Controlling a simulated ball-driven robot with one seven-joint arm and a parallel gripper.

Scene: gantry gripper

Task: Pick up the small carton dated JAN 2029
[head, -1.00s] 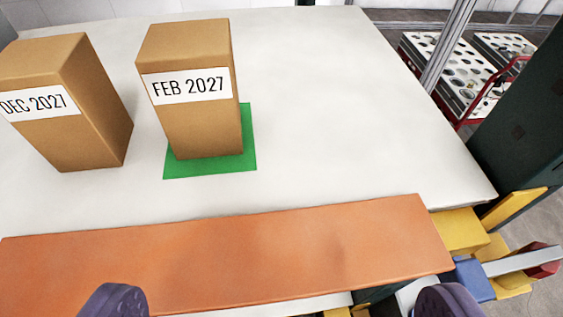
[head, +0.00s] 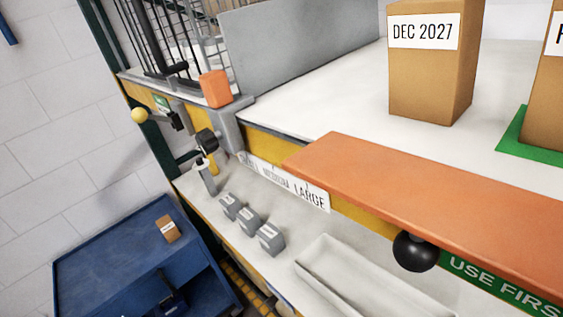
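No label reading JAN 2029 can be made out. A small brown carton (head: 168,230) lies on the blue cart (head: 118,238) at the lower left; its white label is too small to read. A larger carton (head: 425,80) labelled DEC 2027 stands upright on the white table (head: 320,92). Another carton (head: 545,115) is cut off by the right edge, with only the start of its label showing; it stands on a green mat (head: 515,142). My gripper is out of view.
An orange board (head: 400,180) runs along the table's front. Below are a black knob (head: 413,251), a green USE FIRST sign (head: 500,285), a pale tray (head: 350,285) and three grey blocks (head: 249,220) on a shelf. A wire cage (head: 190,40) stands at upper left.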

